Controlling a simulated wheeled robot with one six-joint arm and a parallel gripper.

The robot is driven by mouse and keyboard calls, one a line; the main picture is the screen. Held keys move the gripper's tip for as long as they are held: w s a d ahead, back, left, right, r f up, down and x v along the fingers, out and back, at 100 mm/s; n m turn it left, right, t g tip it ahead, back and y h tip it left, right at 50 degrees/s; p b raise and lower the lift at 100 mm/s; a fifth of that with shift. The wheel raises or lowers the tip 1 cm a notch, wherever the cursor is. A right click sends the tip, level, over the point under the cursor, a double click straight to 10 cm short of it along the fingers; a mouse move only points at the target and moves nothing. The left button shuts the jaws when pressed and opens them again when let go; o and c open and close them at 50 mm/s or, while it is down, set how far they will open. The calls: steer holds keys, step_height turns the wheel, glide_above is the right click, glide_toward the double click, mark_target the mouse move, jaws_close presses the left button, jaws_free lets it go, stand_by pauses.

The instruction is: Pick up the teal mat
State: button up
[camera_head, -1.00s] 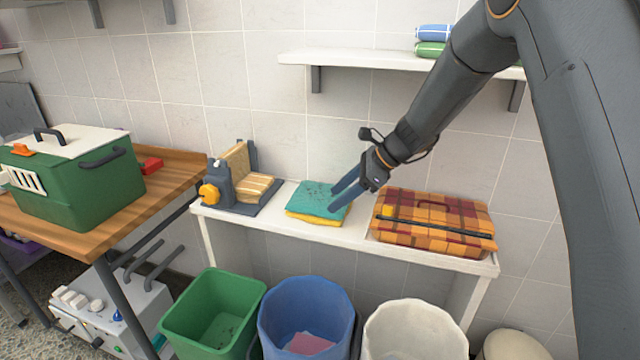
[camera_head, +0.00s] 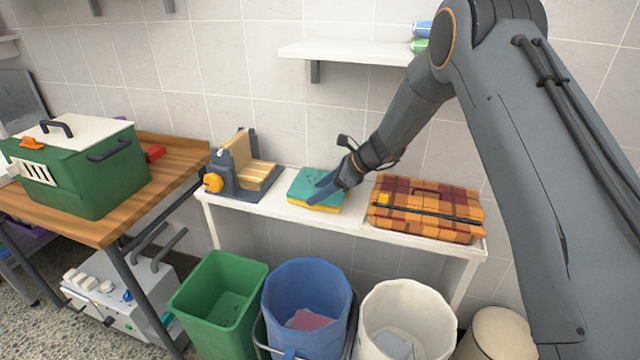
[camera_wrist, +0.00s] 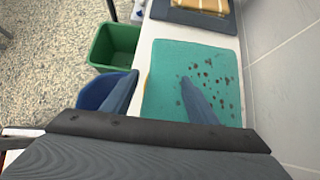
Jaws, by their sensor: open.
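The teal mat (camera_head: 309,183) lies flat on the white bench, on top of a yellow layer that shows along its front edge. In the wrist view the mat (camera_wrist: 200,65) is spotted with dark red-brown specks. My gripper (camera_head: 317,194) is over the mat's right front part, fingers pointing down and left. In the wrist view my gripper (camera_wrist: 157,92) is open, one finger over the mat and the other beyond its left edge, over the blue bin. Nothing is between the fingers. Contact with the mat cannot be told.
A plaid case (camera_head: 425,210) stands right of the mat, and a grey-and-wood device (camera_head: 236,170) left of it. Below the bench's front edge are a green bin (camera_head: 215,300), a blue bin (camera_head: 305,275) and a white bin (camera_head: 405,310). A tiled wall is close behind.

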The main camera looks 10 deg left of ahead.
steer(key=shift+f, duration=0.1)
steer(key=c, duration=1.3)
steer(key=shift+c, duration=0.2)
